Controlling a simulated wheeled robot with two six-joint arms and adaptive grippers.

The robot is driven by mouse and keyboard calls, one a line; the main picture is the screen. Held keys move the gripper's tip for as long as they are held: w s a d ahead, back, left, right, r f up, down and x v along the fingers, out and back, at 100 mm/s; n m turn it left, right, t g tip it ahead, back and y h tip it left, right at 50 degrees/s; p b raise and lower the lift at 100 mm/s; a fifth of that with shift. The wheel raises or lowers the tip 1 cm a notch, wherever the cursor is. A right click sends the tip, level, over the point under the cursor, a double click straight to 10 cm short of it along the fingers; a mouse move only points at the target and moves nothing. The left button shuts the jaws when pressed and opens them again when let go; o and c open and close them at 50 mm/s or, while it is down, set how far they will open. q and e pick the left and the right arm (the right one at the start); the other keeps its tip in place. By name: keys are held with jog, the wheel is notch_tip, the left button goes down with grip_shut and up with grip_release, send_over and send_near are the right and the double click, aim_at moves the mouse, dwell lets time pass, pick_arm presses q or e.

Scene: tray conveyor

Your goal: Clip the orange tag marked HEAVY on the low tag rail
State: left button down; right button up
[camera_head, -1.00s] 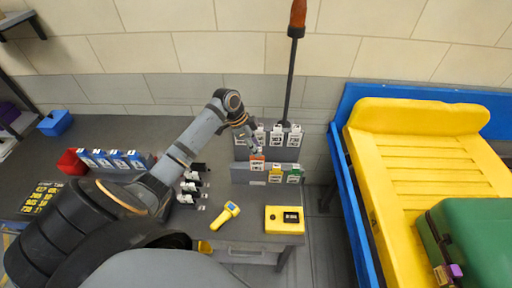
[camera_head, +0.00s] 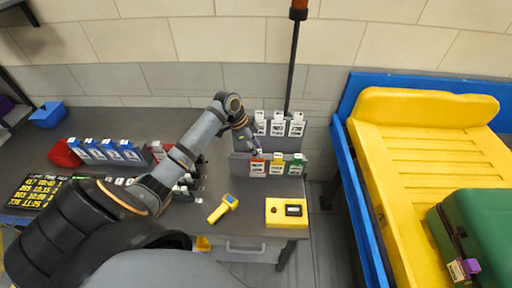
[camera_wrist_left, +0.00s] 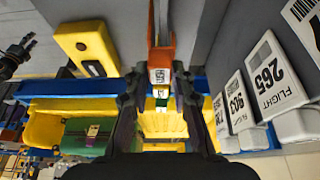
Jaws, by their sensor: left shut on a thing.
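The orange tag (camera_head: 257,167) is at the left end of the low tag rail (camera_head: 240,172), beside a yellow tag (camera_head: 277,163) and a green tag (camera_head: 296,164). My left gripper (camera_head: 254,152) is directly above the orange tag. In the left wrist view the left gripper (camera_wrist_left: 160,88) is shut on the orange tag (camera_wrist_left: 161,56), with its white label facing the camera. The lettering is too small to read. I cannot tell whether the tag is seated on the rail. My right gripper is not in view.
White flight tags (camera_head: 279,124) hang on the higher rail just behind; they show large in the left wrist view (camera_wrist_left: 265,75). A yellow box (camera_head: 286,212) and a yellow scanner (camera_head: 223,208) lie in front. The yellow conveyor tray (camera_head: 420,150) carries a green case (camera_head: 475,235) at right.

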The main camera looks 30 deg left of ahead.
pick_arm(q)
jog(key=shift+f, duration=0.7)
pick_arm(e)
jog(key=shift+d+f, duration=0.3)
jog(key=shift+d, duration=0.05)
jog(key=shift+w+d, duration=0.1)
pick_arm(q)
jog(key=c, duration=1.1)
grip_release()
jog(key=shift+o, duration=0.2)
jog(key=shift+a+r, duration=0.15)
jog(key=shift+r, duration=0.3)
jog(key=v, duration=1.1)
jog(key=shift+s, duration=0.15)
